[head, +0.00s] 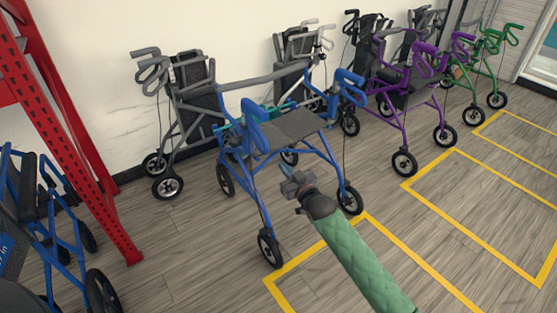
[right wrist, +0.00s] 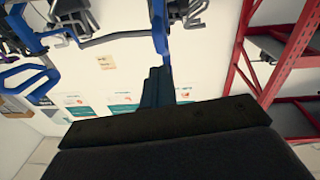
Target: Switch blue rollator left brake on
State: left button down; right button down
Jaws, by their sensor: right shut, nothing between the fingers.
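The blue rollator (head: 273,142) stands upright on the floor in the middle of the head view, with a dark grey seat and black wheels. One handle with its blue loop (head: 254,112) is at the left; the other handle (head: 350,86) is at the right. I cannot tell the brake levers' positions. My right gripper (head: 287,174) is shut and empty, in front of the rollator's seat in the picture. In the right wrist view its fingers (right wrist: 157,86) are together, with a blue bar (right wrist: 160,30) beyond their tips; contact is unclear. My left gripper is out of view.
Grey rollators (head: 190,95) stand behind along the wall, with a purple one (head: 405,95) and a green one (head: 485,55) to the right. A red rack post (head: 85,165) and another blue-framed walker (head: 60,225) are at left.

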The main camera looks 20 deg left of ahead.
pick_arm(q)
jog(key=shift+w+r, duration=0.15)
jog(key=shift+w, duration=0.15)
pick_arm(e)
jog(key=v, duration=0.4)
jog(key=shift+s+d+f, duration=0.15)
jog(key=shift+s+f, duration=0.05)
jog(key=shift+s, duration=0.05)
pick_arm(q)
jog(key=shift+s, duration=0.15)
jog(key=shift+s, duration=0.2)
